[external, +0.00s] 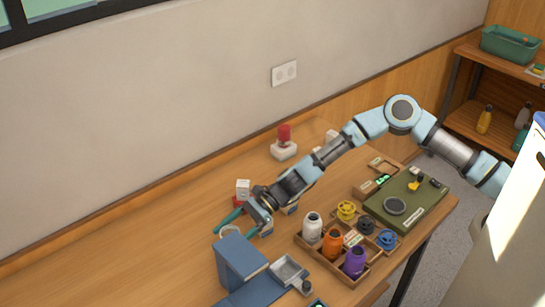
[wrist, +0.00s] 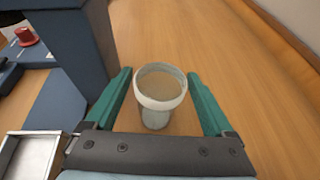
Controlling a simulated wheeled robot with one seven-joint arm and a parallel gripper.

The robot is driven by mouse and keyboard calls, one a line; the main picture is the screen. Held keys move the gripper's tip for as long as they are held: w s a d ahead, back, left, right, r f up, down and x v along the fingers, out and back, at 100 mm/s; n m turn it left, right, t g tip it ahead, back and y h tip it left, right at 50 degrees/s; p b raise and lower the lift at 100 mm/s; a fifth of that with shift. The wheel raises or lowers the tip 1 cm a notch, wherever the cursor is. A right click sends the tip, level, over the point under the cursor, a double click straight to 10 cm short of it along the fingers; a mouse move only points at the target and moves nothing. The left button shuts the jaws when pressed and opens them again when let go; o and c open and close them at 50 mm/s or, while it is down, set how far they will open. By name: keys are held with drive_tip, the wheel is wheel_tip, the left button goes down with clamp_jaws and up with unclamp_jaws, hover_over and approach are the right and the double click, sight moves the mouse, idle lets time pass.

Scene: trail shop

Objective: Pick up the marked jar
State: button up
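A pale, greyish-white jar or cup with an open round top (wrist: 160,103) stands upright on the wooden table in the wrist view. My gripper (wrist: 158,76) is open, with one teal finger on each side of it and a visible gap to both. In the external view my gripper (external: 238,226) is low over the table, and the pale vessel (external: 229,232) shows partly behind the fingers. I see no clear mark on it. White (external: 312,228), orange (external: 333,243) and purple (external: 355,262) jars stand in a wooden tray to the right.
A blue box-like stand (external: 240,262) rises close beside my gripper, with a metal tray (external: 289,272) near it. A green mat (external: 418,212) lies farther right. The table's left part is clear.

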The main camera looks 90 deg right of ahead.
drive_tip(key=c, duration=1.2)
drive_tip(key=shift+c, duration=0.5)
drive_tip(key=shift+r, duration=0.15)
